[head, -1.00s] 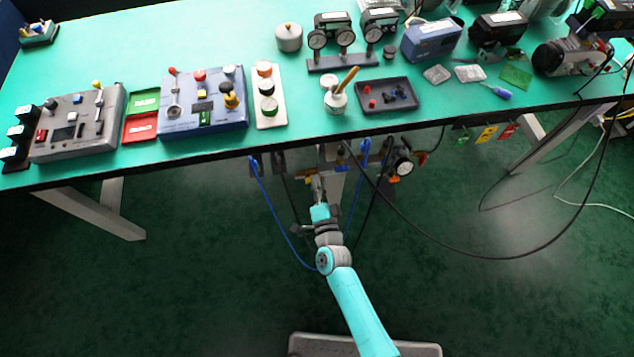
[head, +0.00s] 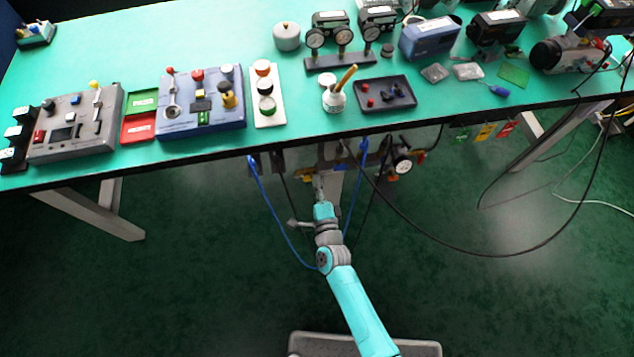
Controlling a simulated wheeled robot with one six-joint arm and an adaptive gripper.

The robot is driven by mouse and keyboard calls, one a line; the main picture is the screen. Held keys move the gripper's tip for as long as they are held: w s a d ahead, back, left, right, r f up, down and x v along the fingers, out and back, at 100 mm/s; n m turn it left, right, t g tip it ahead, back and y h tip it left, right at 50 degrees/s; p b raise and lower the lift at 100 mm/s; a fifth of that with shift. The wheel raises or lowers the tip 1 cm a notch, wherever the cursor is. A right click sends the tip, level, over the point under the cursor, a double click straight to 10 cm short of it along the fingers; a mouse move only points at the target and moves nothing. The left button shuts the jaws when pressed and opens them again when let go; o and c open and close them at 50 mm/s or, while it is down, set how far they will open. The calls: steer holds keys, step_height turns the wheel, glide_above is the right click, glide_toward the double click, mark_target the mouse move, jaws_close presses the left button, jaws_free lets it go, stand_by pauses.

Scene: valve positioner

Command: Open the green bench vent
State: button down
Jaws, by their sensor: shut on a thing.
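My gripper (head: 319,183) is below the front edge of the bench, among small fittings and hoses. It is shut on a fitting there, which is too small and too covered by the fingers to identify. I cannot make out a green vent at this spot. A yellow-orange part (head: 308,178) shows just left of the fingers.
Blue hoses (head: 267,190) hang on both sides of my wrist. A round gauge (head: 402,166) is to the right under the bench. A black cable (head: 505,257) loops over the floor. Green, yellow and red tags hang at the right edge. The bench top (head: 300,140) lies above my gripper.

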steer(key=c, duration=1.2)
jaws_free()
steer(key=shift+c, duration=0.2)
steer(key=v, duration=1.2)
